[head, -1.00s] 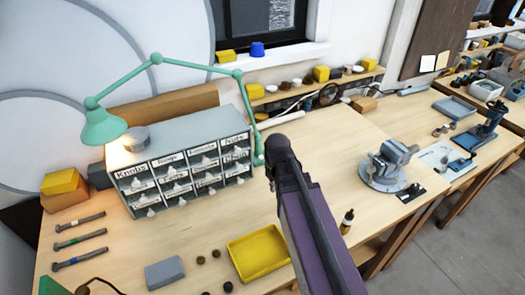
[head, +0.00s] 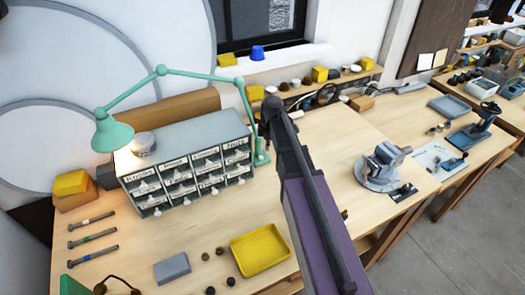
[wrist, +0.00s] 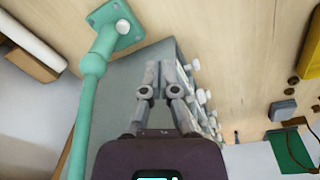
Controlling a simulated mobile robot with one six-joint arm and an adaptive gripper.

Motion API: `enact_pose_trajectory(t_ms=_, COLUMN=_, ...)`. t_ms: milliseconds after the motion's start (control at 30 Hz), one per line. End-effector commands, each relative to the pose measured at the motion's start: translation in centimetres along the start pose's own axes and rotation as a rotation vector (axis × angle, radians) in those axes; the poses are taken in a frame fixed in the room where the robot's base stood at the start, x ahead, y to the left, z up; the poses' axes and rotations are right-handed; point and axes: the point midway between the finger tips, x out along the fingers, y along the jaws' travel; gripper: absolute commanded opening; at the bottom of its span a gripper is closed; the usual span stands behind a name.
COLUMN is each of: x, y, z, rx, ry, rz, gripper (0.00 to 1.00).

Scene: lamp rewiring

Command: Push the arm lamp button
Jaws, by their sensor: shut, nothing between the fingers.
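The green arm lamp (head: 161,71) stands behind and over the grey drawer cabinet, its shade at the left and its bulb lit. Its square green base (head: 262,158) is on the bench just right of the cabinet. In the wrist view the base (wrist: 103,36) is at the upper left, with a round white button (wrist: 122,27) on it. My gripper (wrist: 160,66) is shut and empty, its fingertips over the cabinet top, to the right of and below the button in that view, apart from it. In the head view my arm hides the fingers.
The grey cabinet (head: 190,139) with labelled drawers fills the bench beside the lamp base. A yellow tray (head: 260,250) and a grey box (head: 172,268) lie in front. A vise (head: 380,168) stands to the right. The bench between the base and vise is mostly clear.

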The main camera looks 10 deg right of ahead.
Motion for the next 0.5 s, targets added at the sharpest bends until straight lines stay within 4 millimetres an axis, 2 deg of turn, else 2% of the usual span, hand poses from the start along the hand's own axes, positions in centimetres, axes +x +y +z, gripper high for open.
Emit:
enact_pose_trajectory(t_ms=33, x=-0.7, y=1.1, z=-0.1, rx=-0.047, ry=0.003, rz=0.003, gripper=0.00)
enact_pose_trajectory(t_ms=200, x=-1.7, y=3.4, z=-0.4, rx=-0.215, ry=0.011, rz=0.011, gripper=0.00)
enact_pose_trajectory(t_ms=500, x=-2.6, y=5.6, z=-0.6, rx=-0.397, ry=0.017, rz=0.021, gripper=0.00)
